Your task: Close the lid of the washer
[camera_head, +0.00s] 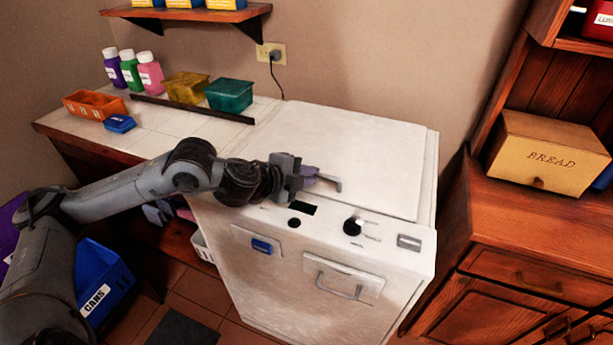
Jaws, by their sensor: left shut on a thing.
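The white washer (275,280) stands in the middle of the camera_head view, with its control panel along the front of the top. Its white lid (345,150) lies flat, or nearly flat, over the top; I see no opening beneath it. My left gripper (328,181) reaches in from the left, just above the panel, with its fingers at the lid's front left edge. It is shut on the lid there, though the contact is small and partly hidden by the gripper. My right gripper is not in view.
A tiled counter (155,140) with bottles and baskets adjoins the washer on the left. A wooden cabinet (545,240) with a bread box (545,152) stands on the right. A blue cans bin (100,285) is below my left arm.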

